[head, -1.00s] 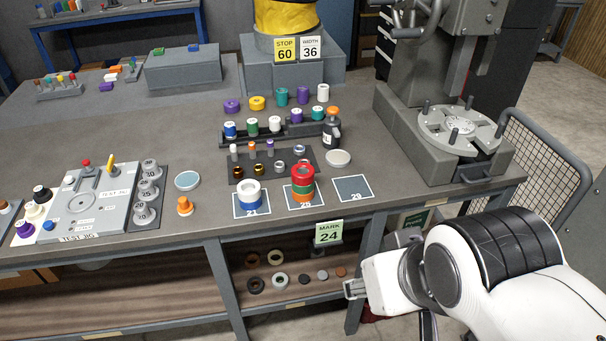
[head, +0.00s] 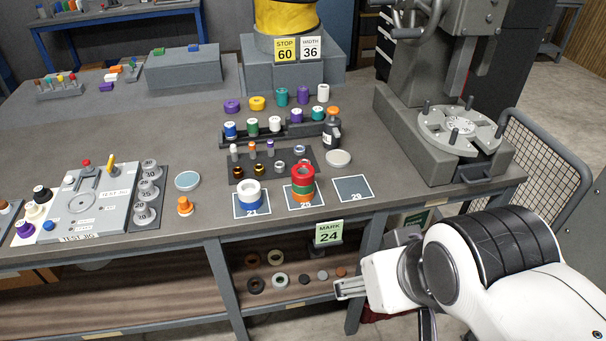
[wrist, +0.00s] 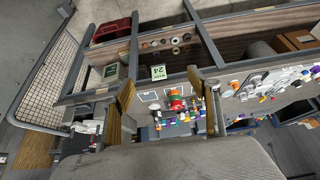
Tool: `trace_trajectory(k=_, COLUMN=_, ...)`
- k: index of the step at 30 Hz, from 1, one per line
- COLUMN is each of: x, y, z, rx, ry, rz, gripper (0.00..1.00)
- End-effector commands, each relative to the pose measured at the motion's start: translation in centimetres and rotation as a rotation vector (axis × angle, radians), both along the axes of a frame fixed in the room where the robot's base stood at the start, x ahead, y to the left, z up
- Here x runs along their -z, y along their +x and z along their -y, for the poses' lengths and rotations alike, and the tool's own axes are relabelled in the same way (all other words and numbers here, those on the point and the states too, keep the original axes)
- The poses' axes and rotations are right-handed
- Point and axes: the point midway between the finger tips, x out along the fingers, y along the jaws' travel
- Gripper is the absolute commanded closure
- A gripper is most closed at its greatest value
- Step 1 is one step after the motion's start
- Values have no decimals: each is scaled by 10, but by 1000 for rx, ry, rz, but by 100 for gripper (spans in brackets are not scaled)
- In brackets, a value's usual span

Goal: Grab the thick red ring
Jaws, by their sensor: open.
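A thick red ring (head: 303,172) tops a stack on the marked square (head: 290,204) numbered about 25. Below it in the stack are a green ring (head: 303,188) and an orange-brown one (head: 302,199). The red ring also shows in the wrist view (wrist: 176,104), small and far off between the fingers. My gripper (head: 340,289) is in front of the bench, below the table top and to the right of the stack, well apart from it. In the wrist view its two fingers (wrist: 163,100) are spread and nothing is between them up close.
A white and blue ring stack (head: 248,193) stands left of the red one; an empty square (head: 354,189) lies right. Behind are a dark rack (head: 270,165) and a black bottle (head: 331,132). The MARK 24 sign (head: 328,233) hangs at the front edge. Several rings lie on the lower shelf.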

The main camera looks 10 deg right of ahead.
Motion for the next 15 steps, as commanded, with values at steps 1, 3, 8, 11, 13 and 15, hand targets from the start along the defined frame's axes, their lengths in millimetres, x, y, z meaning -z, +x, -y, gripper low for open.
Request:
trace_trajectory(k=1, x=0, y=4, z=1, rx=1, ry=-2, rz=4, gripper=39)
trace_trajectory(k=3, x=1, y=11, z=2, rx=2, ry=-6, rz=13, gripper=39)
trace_trajectory(k=8, x=3, y=38, z=7, rx=4, ry=-23, rz=55, gripper=39)
trace_trajectory(k=11, x=5, y=60, z=11, rx=4, ry=-35, rz=91, gripper=39)
trace_trajectory(k=13, x=6, y=77, z=14, rx=3, ry=-44, rz=119, gripper=39)
trace_trajectory(k=15, x=8, y=93, z=17, rx=1, ry=-54, rz=147, gripper=39)
